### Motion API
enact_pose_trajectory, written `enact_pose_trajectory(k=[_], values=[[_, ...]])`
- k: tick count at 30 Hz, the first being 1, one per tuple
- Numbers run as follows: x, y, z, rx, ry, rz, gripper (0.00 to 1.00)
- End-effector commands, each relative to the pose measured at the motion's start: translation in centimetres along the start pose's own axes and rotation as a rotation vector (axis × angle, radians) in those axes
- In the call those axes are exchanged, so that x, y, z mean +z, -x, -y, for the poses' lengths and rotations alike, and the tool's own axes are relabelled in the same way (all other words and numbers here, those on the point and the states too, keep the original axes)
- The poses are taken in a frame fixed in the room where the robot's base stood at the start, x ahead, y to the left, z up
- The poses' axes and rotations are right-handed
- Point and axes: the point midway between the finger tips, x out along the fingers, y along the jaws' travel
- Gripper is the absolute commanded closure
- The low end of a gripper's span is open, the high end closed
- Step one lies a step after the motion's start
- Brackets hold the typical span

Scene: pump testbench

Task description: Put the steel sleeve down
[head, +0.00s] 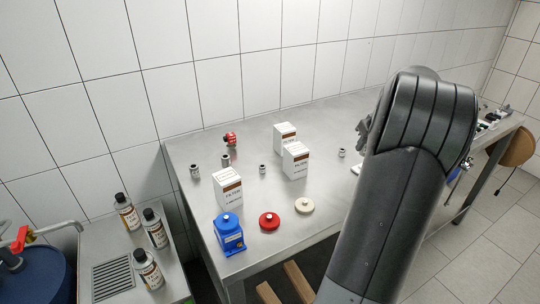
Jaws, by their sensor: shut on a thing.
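My gripper (362,130) shows only in part, as a dark shape at the left edge of my arm, above the right half of the steel bench (240,260). It is shut on the steel sleeve, but my arm hides its fingertips and the sleeve in them. Several small steel cylindrical parts stand upright on the bench: one at the left (195,171), one beside it (226,160), one near the middle (262,169) and one just left of my arm (341,153). I cannot tell their exact kinds.
White filter boxes (228,190), (295,161), (285,136) stand on the bench. A blue pump part (229,235), a red disc (269,222), a cream disc (304,206) and a red part (230,140) are there too. Bottles (155,230) stand on a side table.

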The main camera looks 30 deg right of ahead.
Motion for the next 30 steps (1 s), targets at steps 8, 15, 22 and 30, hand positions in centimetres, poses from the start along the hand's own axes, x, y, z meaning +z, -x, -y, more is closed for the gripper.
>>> enact_pose_trajectory(k=[8, 15, 22, 30], values=[[-2.6, 3.3, 1.0, -0.009, 0.021, -0.001, 0.98], [-6.3, 1.9, 4.7, -0.042, 0.1, -0.002, 0.98], [-11.7, -0.5, 11.9, -0.099, 0.232, -0.002, 0.98], [-16.1, -2.3, 20.0, -0.15, 0.363, -0.002, 0.98]])
